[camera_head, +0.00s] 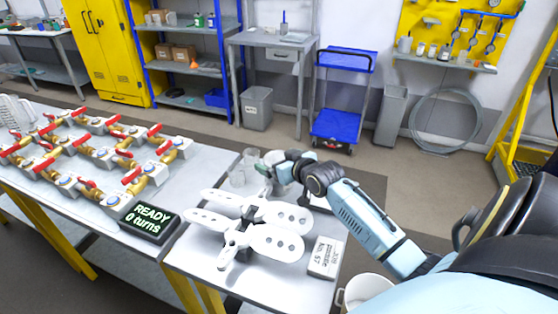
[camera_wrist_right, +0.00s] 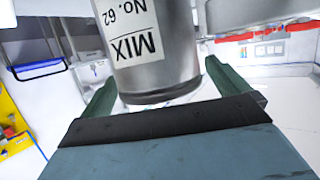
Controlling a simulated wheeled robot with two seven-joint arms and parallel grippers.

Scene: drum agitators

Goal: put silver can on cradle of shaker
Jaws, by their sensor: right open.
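The silver can (camera_wrist_right: 155,62) stands large between my right gripper's fingers in the wrist view, with an upside-down white label reading MIX No. 62. In the head view the can (camera_head: 275,157) is partly hidden by my gripper at the back of the small table. My right gripper (camera_wrist_right: 160,78) is open, one green finger on each side of the can; it also shows in the head view (camera_head: 270,168). The shaker (camera_head: 250,228), a white device with perforated paddle-like plates, stands nearer on the same table. I cannot clearly tell which part is its cradle. My left gripper is not in view.
Clear glasses (camera_head: 240,174) stand left of the can. A white bucket (camera_head: 367,292) stands below right.

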